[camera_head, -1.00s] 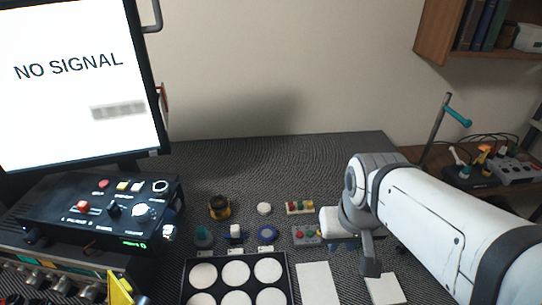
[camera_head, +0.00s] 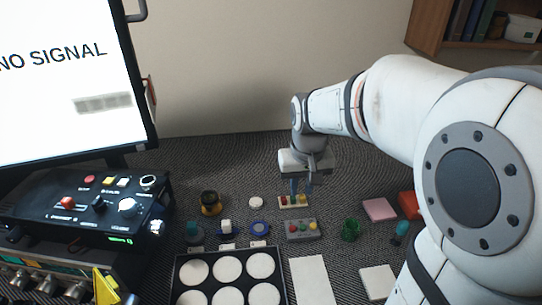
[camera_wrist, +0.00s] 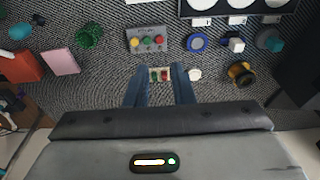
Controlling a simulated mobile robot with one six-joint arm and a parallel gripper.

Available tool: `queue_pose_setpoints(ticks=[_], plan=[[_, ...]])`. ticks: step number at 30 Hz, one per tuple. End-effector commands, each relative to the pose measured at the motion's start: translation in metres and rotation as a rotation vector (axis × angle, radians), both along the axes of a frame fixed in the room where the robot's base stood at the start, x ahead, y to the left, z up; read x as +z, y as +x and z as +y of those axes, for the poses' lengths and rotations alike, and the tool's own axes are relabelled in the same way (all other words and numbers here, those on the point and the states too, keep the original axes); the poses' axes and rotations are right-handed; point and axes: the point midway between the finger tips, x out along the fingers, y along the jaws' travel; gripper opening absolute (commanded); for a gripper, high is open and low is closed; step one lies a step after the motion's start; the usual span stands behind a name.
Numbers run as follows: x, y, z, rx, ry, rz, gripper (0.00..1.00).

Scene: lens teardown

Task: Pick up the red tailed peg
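A small cream block (camera_head: 294,206) with several short coloured pegs, a red one among them, stands on the dark mat; it also shows in the wrist view (camera_wrist: 160,80). A grey block (camera_head: 301,236) in front of it carries red, yellow and green round tops and shows in the wrist view (camera_wrist: 147,46). I cannot tell which red piece has a tail. My gripper (camera_head: 300,190) points down over the cream block. In the wrist view its two blue fingers (camera_wrist: 159,70) are spread, with the cream block seen between them and nothing visibly held.
A black tray (camera_head: 177,272) with white discs is at front left. A yellow-black ring (camera_head: 210,203), white disc (camera_head: 256,202) and blue ring (camera_head: 259,229) lie left of the blocks. A green piece (camera_head: 350,230) and pink pad (camera_head: 379,210) lie right.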

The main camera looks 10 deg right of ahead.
Motion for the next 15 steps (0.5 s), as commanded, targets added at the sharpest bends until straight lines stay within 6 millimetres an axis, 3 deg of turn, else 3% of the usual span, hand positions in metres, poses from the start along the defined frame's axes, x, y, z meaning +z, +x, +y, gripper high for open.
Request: queue_pose_setpoints(ticks=[3, 9, 15], plan=[[-0.031, 0.048, -0.001, -0.002, 0.000, 0.036, 0.22], [-0.085, 0.119, -0.001, -0.003, 0.001, 0.085, 0.22], [-0.136, 0.165, -0.002, -0.004, 0.002, 0.121, 0.22]])
